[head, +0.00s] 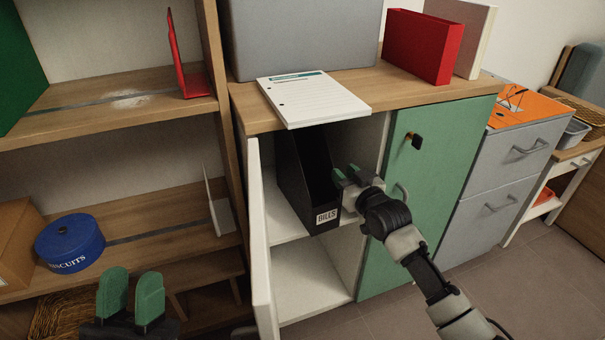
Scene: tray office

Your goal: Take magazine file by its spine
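The magazine file (305,182) is black, with a white "BILLS" label (327,216) low on its front end. It stands upright on the upper shelf inside the open white cabinet bay. My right gripper (346,176) reaches in from the right, its green fingertips at the file's right front edge. A gap shows between these fingertips, and nothing is clearly held; I cannot tell whether they touch the file. My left gripper (131,296) is low at the left, apart from the file, with its two green fingers separated and empty. The file's rear is in shadow.
The open white door (261,245) stands left of the file. A paper pad (312,98) overhangs the cabinet top above it. A green door (415,170) closes the bay to the right. A blue biscuit tin (70,243) sits on the left shelf.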

